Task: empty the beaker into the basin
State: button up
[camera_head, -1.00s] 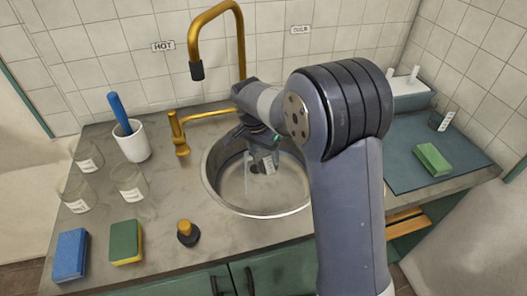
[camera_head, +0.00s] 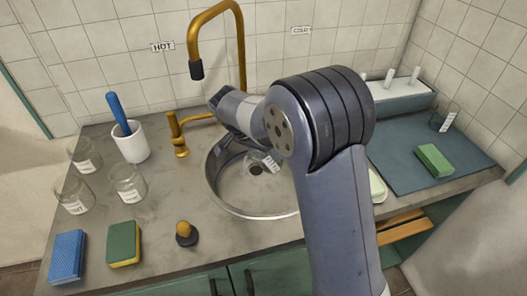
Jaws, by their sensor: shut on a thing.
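The round metal basin (camera_head: 230,188) is sunk in the counter, with a dark drain at its bottom. My gripper (camera_head: 256,148) is over the basin and mostly hidden behind my arm. It is shut on the beaker, a clear glass with a white label (camera_head: 271,162). Only the label and a little of the glass show, and the label sits at a slant over the basin. I cannot tell the beaker's exact tilt or whether liquid is in it.
A brass faucet (camera_head: 191,45) arches above the basin, with a brass tap (camera_head: 178,135) left of it. Clear labelled beakers (camera_head: 128,184), a white cup (camera_head: 132,143), a blue sponge (camera_head: 67,257), a green-yellow sponge (camera_head: 124,243) and a stopper (camera_head: 186,234) stand left. A teal mat (camera_head: 400,160) lies right.

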dwell(0.6)
jog(key=shift+d+r+g+y+p, duration=0.1)
jog(key=shift+r+g+y+p, duration=0.15)
jog(key=shift+y+p, duration=0.35)
jog(key=shift+r+g+y+p, duration=0.1)
jog(key=shift+g+y+p, duration=0.15)
jog(key=shift+y+p, duration=0.3)
jog(key=shift+f+g+y+p, duration=0.1)
jog(key=shift+g+y+p, duration=0.45)
jog(key=shift+y, duration=0.7)
jog(key=shift+w+d+r+p, duration=0.1)
jog(key=shift+d+r+p, duration=0.45)
jog(key=shift+r, duration=0.25)
jog(key=shift+d+r+p, duration=0.4)
jog(key=shift+r+p, duration=0.2)
jog(key=shift+r, duration=0.15)
jog(key=shift+w+d+r+p, duration=0.1)
jog(key=shift+d+r+p, duration=0.45)
jog(key=shift+r, duration=0.25)
jog(key=shift+a, duration=0.1)
